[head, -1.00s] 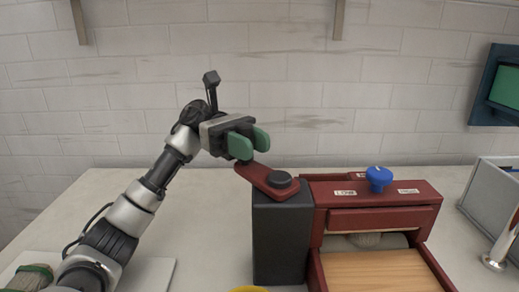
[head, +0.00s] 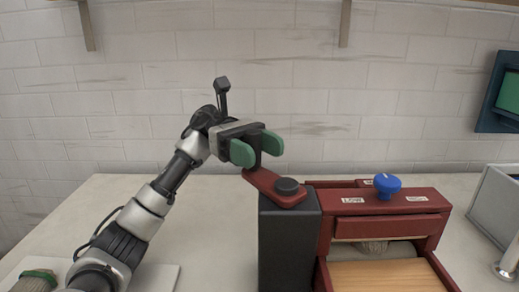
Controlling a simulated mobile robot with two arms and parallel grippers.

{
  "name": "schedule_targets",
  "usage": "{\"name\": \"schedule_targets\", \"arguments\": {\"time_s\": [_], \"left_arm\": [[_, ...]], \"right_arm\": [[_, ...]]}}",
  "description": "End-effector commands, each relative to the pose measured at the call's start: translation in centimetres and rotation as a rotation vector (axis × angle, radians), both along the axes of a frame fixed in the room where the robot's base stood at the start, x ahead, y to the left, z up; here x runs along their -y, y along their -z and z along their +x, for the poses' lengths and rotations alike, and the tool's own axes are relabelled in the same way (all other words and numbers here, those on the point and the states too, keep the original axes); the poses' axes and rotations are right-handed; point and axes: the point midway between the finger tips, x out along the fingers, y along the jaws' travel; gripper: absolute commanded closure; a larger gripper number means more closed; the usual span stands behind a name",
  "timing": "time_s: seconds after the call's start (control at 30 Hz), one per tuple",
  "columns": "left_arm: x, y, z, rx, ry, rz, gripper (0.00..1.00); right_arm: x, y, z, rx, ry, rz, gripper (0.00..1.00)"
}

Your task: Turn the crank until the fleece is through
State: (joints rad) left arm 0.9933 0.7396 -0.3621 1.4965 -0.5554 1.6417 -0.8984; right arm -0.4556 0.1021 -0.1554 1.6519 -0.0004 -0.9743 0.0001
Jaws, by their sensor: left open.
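The red carder (head: 390,203) has a dark housing (head: 287,245) at its left. On top of it is the crank, a red arm (head: 262,180) with a black hub (head: 288,187), pointing back and left. My left gripper (head: 257,148), with green fingers, is open over the crank's outer end. A dark upright piece, apparently the crank's handle, shows between the fingers; whether they touch it I cannot tell. Grey-brown fleece (head: 375,246) shows at the roller under the front red bar, above the wooden feed board (head: 380,275). My right gripper is not in view.
A blue knob (head: 387,184) tops the carder between white labels. A grey bin (head: 497,205) and a shiny metal post (head: 508,262) stand at right. A banded skein (head: 36,281) lies at lower left. The counter behind the crank is clear.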

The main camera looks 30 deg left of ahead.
Motion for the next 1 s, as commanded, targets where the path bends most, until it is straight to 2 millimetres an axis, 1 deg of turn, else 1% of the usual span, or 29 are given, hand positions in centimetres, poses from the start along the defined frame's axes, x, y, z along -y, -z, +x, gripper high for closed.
{"name": "schedule_targets", "arguments": {"time_s": [0.13,0.23,0.37,0.5,0.7,0.83,1.0], "left_arm": [[-0.2,0.0,0.1,0.000,-0.001,0.000,0.44],[-1.0,0.0,0.5,0.000,-0.003,-0.001,0.44],[-3.1,-0.1,1.2,0.000,-0.004,-0.002,0.44],[-5.7,-0.1,2.3,-0.001,-0.004,-0.003,0.44],[-8.5,-0.1,3.3,0.001,-0.002,-0.001,0.44],[-9.5,0.0,3.7,0.000,-0.001,0.000,0.44],[-10.1,0.0,3.9,0.000,0.001,0.000,0.44]], "right_arm": [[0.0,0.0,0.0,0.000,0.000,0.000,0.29],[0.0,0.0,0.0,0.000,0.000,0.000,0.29],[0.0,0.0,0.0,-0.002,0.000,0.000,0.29],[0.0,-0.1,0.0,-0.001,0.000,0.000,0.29],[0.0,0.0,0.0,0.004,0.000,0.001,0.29],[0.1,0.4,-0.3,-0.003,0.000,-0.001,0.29],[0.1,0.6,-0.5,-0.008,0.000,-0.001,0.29]]}}
